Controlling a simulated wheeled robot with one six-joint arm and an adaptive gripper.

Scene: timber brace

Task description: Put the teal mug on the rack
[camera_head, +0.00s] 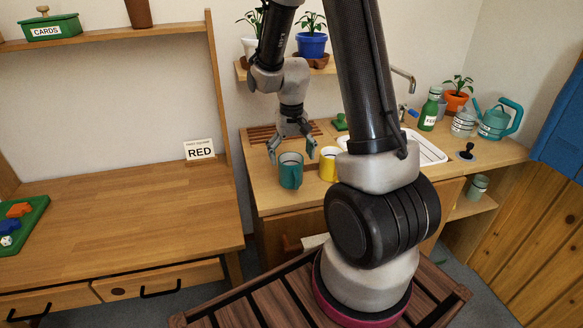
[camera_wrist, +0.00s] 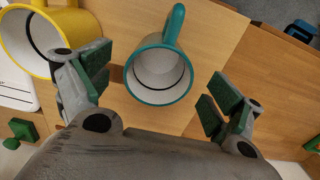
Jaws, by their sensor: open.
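The teal mug (camera_head: 290,171) stands upright on the wooden counter, near its front left edge. In the wrist view the teal mug (camera_wrist: 160,75) shows its empty white inside, with its handle pointing toward the top. My gripper (camera_head: 291,155) is open above the mug in the head view. In the wrist view my gripper (camera_wrist: 153,92) has its two green-padded fingers apart, one on each side of the mug, with gaps between. A slatted wooden rack (camera_head: 266,133) lies on the counter behind my gripper, partly hidden by it.
A yellow mug (camera_head: 328,164) stands close to the right of the teal mug; it also shows near my left finger in the wrist view (camera_wrist: 84,30). A sink (camera_head: 425,148), green bottle (camera_head: 429,112) and watering can (camera_head: 497,120) are farther right. A shelf with plants hangs above.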

